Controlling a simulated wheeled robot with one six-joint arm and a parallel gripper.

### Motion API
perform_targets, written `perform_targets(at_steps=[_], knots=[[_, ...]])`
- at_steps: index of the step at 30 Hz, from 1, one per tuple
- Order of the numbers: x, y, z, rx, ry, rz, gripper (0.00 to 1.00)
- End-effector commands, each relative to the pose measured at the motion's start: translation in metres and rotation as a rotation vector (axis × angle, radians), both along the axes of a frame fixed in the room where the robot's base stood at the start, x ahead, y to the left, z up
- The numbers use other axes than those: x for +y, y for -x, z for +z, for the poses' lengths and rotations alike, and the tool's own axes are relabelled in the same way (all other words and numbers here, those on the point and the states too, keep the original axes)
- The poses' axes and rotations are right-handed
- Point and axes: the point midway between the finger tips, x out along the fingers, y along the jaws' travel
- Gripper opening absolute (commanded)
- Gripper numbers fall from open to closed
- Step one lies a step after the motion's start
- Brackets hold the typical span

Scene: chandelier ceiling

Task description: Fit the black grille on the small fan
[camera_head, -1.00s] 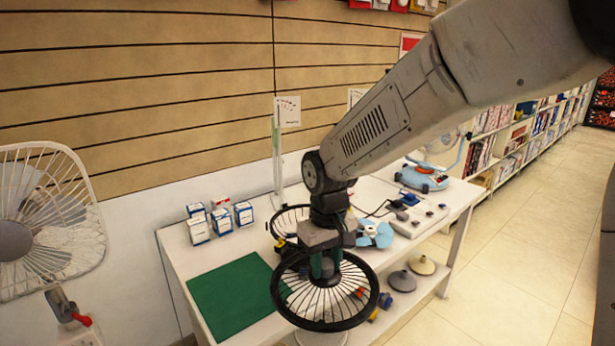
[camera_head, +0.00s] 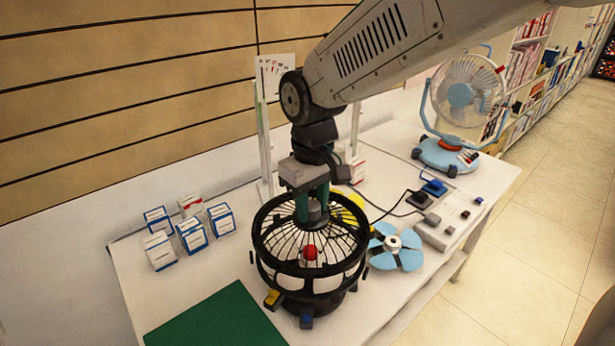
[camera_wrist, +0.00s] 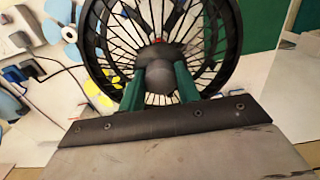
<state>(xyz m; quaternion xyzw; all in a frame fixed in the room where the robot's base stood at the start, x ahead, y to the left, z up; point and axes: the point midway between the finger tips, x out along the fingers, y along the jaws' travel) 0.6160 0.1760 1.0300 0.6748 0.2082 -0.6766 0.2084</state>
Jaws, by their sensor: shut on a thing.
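My gripper (camera_head: 313,205) points down and is shut on the grey centre hub of the black grille (camera_head: 268,216). In the wrist view the green fingers (camera_wrist: 160,84) pinch that hub, with the wire spokes of the grille (camera_wrist: 95,38) around it. The grille is level above the small fan (camera_head: 291,285), a black round cage on the white table. A red knob (camera_head: 310,252) shows through the spokes near the middle of the fan. A yellow clip (camera_head: 272,299) and a blue clip (camera_head: 307,319) stick out low at its front. I cannot tell whether grille and fan touch.
A blue propeller (camera_head: 398,258) lies close to the right of the fan. A power strip (camera_head: 440,232) with cables and a blue-based fan (camera_head: 445,156) stand farther right. Several small boxes (camera_head: 192,236) and a green mat (camera_head: 215,322) are at the left.

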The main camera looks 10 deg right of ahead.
Motion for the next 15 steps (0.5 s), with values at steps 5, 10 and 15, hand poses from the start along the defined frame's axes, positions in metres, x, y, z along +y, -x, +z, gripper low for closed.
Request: perform_targets(at_steps=[5, 10, 15], knots=[[0.000, 0.002, -0.003, 0.001, 0.001, 0.003, 0.00], [-0.002, 0.001, -0.016, 0.002, 0.001, -0.001, 0.00], [-0.002, 0.001, -0.031, 0.002, 0.001, -0.001, 0.00]])
